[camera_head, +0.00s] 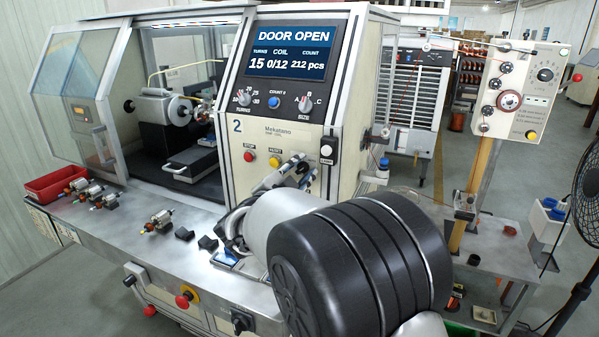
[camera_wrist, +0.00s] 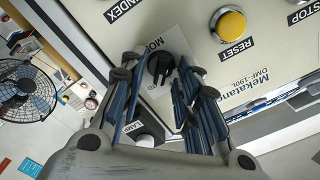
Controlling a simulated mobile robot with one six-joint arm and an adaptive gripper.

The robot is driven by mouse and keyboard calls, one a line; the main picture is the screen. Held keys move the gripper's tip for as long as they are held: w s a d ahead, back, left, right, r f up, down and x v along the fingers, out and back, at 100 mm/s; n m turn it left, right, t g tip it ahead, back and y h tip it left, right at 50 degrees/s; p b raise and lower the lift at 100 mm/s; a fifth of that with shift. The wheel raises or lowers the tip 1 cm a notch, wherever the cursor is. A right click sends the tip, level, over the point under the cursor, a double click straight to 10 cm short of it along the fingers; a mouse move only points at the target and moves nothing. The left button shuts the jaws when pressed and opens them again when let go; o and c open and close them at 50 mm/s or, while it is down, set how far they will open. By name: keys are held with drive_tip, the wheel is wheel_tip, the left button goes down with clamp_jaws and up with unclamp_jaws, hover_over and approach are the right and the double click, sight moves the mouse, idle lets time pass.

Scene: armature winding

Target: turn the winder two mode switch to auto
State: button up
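The winder two (camera_head: 292,140) stands with a "2" on its front panel and "DOOR OPEN" on its screen. Its mode switch (camera_wrist: 161,66) is a small black knob below a partly covered "MO..." label in the wrist view. My gripper (camera_wrist: 158,78) is open, with one blue-and-black finger on each side of the knob and visible gaps between. In the head view my gripper (camera_head: 290,172) is at the panel's lower right, partly covering the switch area. I cannot tell which setting the knob points to.
A yellow reset button (camera_wrist: 230,24) sits beside the switch in the wrist view. A red stop button (camera_head: 249,157) is farther left in the head view. A lamp switch (camera_head: 327,148) is close on the right. Several armatures (camera_head: 158,221) lie on the bench ledge.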

drive_tip(key=v, duration=1.2)
drive_tip(key=shift+r, duration=0.1)
drive_tip(key=s+d+r+n+g+y, duration=0.3)
drive_tip(key=s+d+r+n+y, duration=0.15)
drive_tip(key=n+y, duration=0.5)
drive_tip(key=s+d+f+n+g+h, duration=0.1)
drive_tip(key=s+d+f+g, duration=0.2)
drive_tip(key=s+d, duration=0.3)
drive_tip(key=s+d+f+n+g+h, duration=0.1)
drive_tip(key=s+d+f+g, duration=0.2)
drive_tip(key=s, duration=1)
drive_tip(key=s+d+f+n+g+h, duration=0.1)
drive_tip(key=s+d+f+g, duration=0.2)
drive_tip(key=s+d+f, duration=0.5)
drive_tip(key=shift+s+d+n, duration=0.35)
drive_tip(key=shift+s+d, duration=0.45)
drive_tip(key=shift+d, duration=0.05)
drive_tip(key=shift+a, duration=0.1)
